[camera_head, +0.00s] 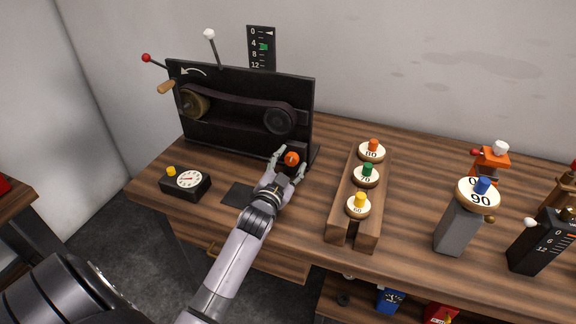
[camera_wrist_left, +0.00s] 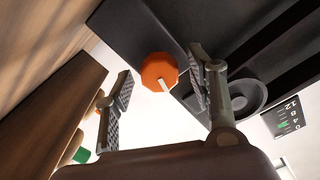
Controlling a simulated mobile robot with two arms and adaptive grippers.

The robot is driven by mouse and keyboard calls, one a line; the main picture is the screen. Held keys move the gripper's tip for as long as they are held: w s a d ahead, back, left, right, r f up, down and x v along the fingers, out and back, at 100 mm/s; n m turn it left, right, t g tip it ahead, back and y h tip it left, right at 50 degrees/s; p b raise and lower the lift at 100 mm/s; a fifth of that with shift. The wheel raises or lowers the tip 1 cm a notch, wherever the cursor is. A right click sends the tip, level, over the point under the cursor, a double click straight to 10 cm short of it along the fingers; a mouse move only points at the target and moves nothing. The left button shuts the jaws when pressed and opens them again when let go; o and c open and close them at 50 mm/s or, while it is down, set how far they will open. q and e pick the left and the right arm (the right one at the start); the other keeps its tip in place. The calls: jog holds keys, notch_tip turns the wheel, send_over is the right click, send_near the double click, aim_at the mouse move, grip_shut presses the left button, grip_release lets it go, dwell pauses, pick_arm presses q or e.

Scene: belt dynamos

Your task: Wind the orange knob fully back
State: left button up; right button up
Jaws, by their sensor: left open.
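The orange knob (camera_head: 291,158) sits low at the right end of the black belt machine (camera_head: 240,93). In the left wrist view the orange knob (camera_wrist_left: 159,70) is faceted, with a white pointer mark toward its lower right. My left gripper (camera_head: 287,166) is at the knob, its fingers apart on either side. In the left wrist view the left gripper (camera_wrist_left: 158,86) is open, with the knob between and slightly beyond its padded fingers. I cannot tell whether either finger touches it. My right gripper is not in view.
A dial gauge box (camera_head: 186,184) and a dark pad (camera_head: 239,194) lie left of my arm. A wooden rack (camera_head: 340,226) with numbered discs stands to the right. A grey block (camera_head: 458,227) bears a 90 disc. A scale (camera_head: 262,47) with a green marker rises behind the machine.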

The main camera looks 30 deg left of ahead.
pick_arm(q)
jog(key=v, duration=1.2)
jog(key=shift+d, duration=0.1)
